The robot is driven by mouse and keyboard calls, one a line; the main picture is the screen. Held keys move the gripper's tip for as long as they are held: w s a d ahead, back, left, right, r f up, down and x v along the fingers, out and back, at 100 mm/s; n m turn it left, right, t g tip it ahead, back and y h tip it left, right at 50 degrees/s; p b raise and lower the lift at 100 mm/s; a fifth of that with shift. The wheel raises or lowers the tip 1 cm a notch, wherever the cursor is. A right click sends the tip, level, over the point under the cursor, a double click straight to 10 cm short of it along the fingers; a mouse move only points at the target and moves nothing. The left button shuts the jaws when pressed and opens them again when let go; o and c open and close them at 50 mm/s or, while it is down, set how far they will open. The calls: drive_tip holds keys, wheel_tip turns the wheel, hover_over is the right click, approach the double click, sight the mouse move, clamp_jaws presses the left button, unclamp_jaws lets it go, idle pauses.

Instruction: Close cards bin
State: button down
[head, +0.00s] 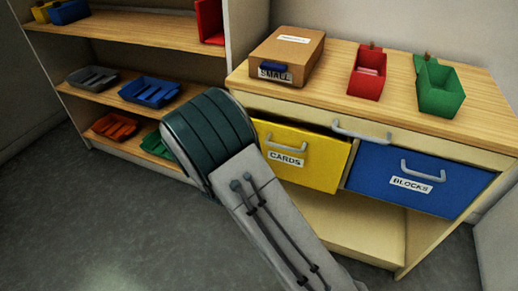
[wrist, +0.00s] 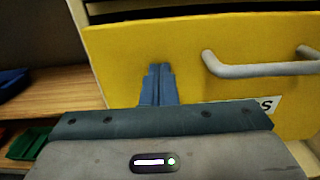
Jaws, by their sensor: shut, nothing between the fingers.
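The yellow cards bin (head: 318,160) hangs in the left bay under the tabletop, with a grey handle and a CARDS label. A dark gap shows above its front, which stands out from the cabinet, so it looks partly open. In the wrist view the yellow front (wrist: 120,50) fills most of the picture, with its handle (wrist: 255,66) to the right. My gripper (wrist: 160,68) is shut and empty, its fingertips at the yellow front left of the handle. Whether they touch it I cannot tell. In the head view my arm hides the gripper.
The blue blocks bin (head: 400,185) sits right of the cards bin. A cardboard box (head: 290,50), a red bin (head: 368,75) and a green bin (head: 440,90) stand on the tabletop. Shelves with coloured trays (head: 150,92) are at left. The floor in front is clear.

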drive_tip(key=x, duration=0.4)
drive_tip(key=shift+w+a, duration=0.15)
drive_tip(key=shift+w, duration=0.05)
drive_tip(key=shift+r, duration=0.1)
drive_tip(key=shift+w+d+r, duration=0.1)
drive_tip(key=shift+d, duration=0.15)
